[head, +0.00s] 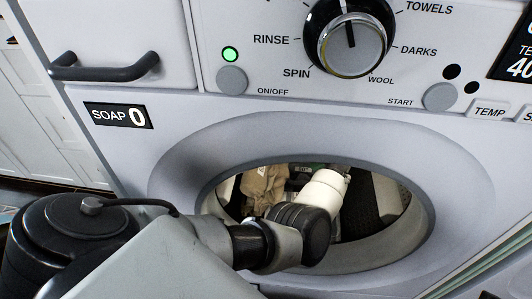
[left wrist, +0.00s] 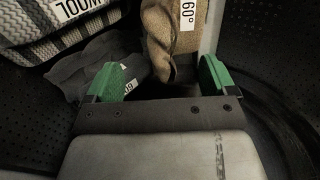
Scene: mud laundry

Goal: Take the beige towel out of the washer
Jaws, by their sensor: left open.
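The washer (head: 190,145) has its round opening uncovered, and my left arm reaches through it into the drum. The beige towel (head: 262,188) lies inside, to the left of my left wrist in the head view. In the left wrist view the beige towel (left wrist: 168,38) carries a white "60°" label and lies just ahead of my left gripper (left wrist: 158,80). The gripper's green fingers are open and wide apart, with the towel's near end around the gap between them. I cannot tell whether they touch it. In the head view the fingers are mostly hidden. My right gripper is out of view.
In the drum, a grey cloth (left wrist: 125,60) with a label lies by the left finger. A patterned knit item labelled WOOL (left wrist: 60,30) lies at upper left. The dark perforated drum wall (left wrist: 290,60) curves round at right. The washer's rim (head: 425,225) surrounds my arm closely.

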